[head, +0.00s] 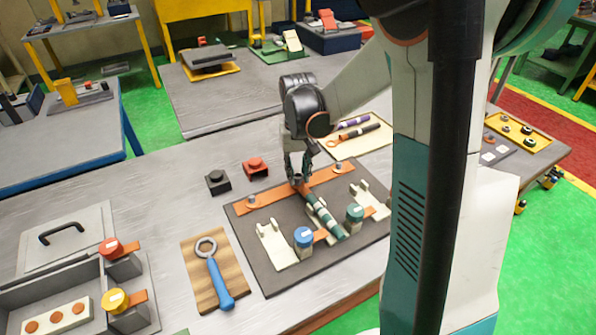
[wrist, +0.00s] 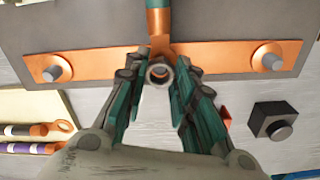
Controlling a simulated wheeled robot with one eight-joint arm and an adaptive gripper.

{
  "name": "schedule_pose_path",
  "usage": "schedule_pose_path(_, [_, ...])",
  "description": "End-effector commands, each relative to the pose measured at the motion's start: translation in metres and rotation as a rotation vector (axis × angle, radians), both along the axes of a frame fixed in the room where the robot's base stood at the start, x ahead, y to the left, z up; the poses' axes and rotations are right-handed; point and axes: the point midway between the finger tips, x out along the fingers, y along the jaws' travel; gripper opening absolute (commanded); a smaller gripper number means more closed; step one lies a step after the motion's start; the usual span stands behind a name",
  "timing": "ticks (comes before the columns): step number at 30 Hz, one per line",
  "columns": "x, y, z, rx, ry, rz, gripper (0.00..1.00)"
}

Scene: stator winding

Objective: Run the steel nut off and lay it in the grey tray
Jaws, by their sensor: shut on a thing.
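My gripper (head: 297,177) points down at the middle of the orange-copper bar (head: 258,200) on the dark board. In the wrist view its fingers (wrist: 159,78) are closed around the steel nut (wrist: 158,72), a small grey ring at the end of a copper lug. I cannot tell whether the nut still sits on a stud. A green lead with pale bands (head: 325,217) runs from the lug. I cannot tell for certain which container is the grey tray; an open grey box (head: 88,275) stands at the lower left.
Studs stand at both ends of the bar (wrist: 58,68). A blue-handled ring wrench (head: 213,275) lies on a wooden board left of the dark board (head: 290,275). Black (head: 217,181) and red (head: 256,167) blocks stand behind it. A yellow tray (head: 545,131) with dark parts is at right.

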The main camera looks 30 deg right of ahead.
Motion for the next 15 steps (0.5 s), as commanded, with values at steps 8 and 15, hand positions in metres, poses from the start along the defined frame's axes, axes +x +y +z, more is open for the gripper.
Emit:
schedule_pose_path(8, [0.0, 0.0, 0.0, 0.0, 0.0, 0.0, 0.0])
schedule_pose_path(15, [0.0, 0.0, 0.01, 0.0, 0.0, 0.0, 0.0])
